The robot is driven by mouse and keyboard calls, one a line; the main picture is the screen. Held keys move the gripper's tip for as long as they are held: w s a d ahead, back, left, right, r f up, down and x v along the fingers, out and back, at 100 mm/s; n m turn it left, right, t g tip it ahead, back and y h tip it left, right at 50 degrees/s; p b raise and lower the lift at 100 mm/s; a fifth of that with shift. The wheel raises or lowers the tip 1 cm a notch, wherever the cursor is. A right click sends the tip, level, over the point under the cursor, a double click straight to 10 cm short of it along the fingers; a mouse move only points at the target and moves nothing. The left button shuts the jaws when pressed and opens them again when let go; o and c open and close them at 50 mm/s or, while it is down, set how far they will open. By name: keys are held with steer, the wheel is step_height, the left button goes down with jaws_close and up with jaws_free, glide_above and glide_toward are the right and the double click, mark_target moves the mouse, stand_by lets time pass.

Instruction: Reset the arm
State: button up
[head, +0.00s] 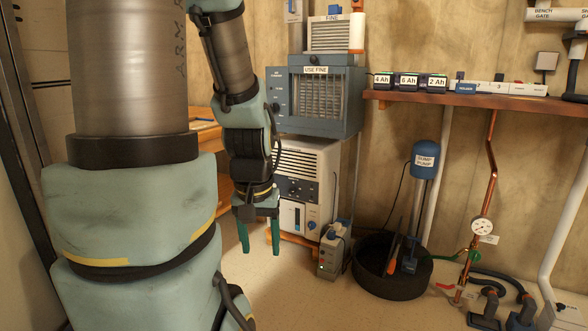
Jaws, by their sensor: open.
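My gripper (259,236) hangs at the end of my arm, left of the middle of the head view. Its two green fingers point down and stand apart, with nothing between them. My arm's teal and grey links fill the left of the view, with the forearm coming down from the top. The gripper is in front of a white panelled unit (320,165) and appears clear of it. I cannot tell the exact gap.
A blue-grey unit labelled USE FINE (349,95) stands behind. A sump pump (424,163) stands in a black basin (417,282). A wooden shelf (480,106) holds labelled batteries (408,82). A copper pipe with a gauge (481,230) and hoses are at right. Some floor (330,308) is bare.

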step_height(320, 180, up, 31)
steer(key=p, duration=2.9)
steer(key=shift+p, duration=0.35)
